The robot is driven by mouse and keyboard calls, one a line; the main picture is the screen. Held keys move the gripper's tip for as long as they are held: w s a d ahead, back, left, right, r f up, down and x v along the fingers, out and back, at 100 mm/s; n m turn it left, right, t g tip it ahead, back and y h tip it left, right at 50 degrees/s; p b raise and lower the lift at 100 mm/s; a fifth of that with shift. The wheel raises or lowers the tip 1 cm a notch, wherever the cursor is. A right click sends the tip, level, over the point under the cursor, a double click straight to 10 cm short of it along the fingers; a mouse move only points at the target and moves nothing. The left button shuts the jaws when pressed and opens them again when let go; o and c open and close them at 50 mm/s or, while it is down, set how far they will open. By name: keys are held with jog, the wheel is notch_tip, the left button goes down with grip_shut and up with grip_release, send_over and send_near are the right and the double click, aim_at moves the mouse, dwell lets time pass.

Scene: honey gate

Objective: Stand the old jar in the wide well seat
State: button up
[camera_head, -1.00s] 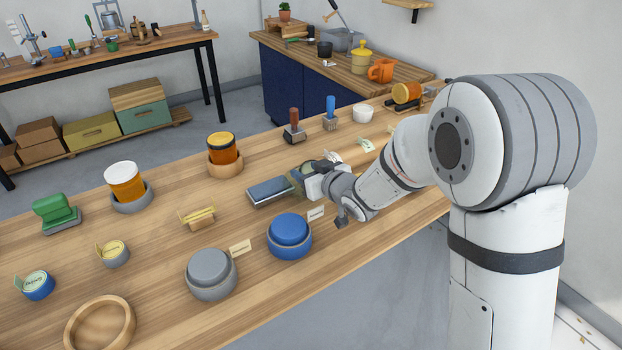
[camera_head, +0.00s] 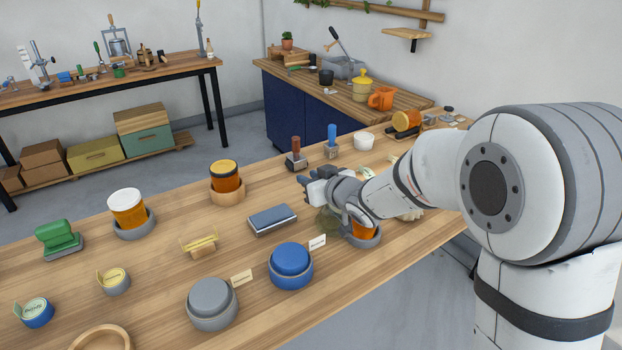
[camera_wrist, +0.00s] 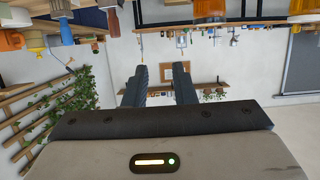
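Several amber jars are in view, and I cannot tell which is the old jar. A white-lidded jar (camera_head: 127,207) stands upright in a grey round seat (camera_head: 136,229) at the left. Another amber jar (camera_head: 364,231) is in a grey seat (camera_head: 366,242), mostly hidden under my arm. A jar (camera_head: 406,120) lies tilted at the far end. My gripper (camera_head: 304,180) is above the bench, beside the partly hidden jar. In the wrist view my gripper (camera_wrist: 159,82) has its fingers apart with nothing between them.
A blue-lidded round pot (camera_head: 291,263), a grey one (camera_head: 212,302) and an empty wooden ring (camera_head: 100,336) are near the front edge. A dark flat pad (camera_head: 272,219) lies mid-bench.

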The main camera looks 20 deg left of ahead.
jog(key=o, duration=1.2)
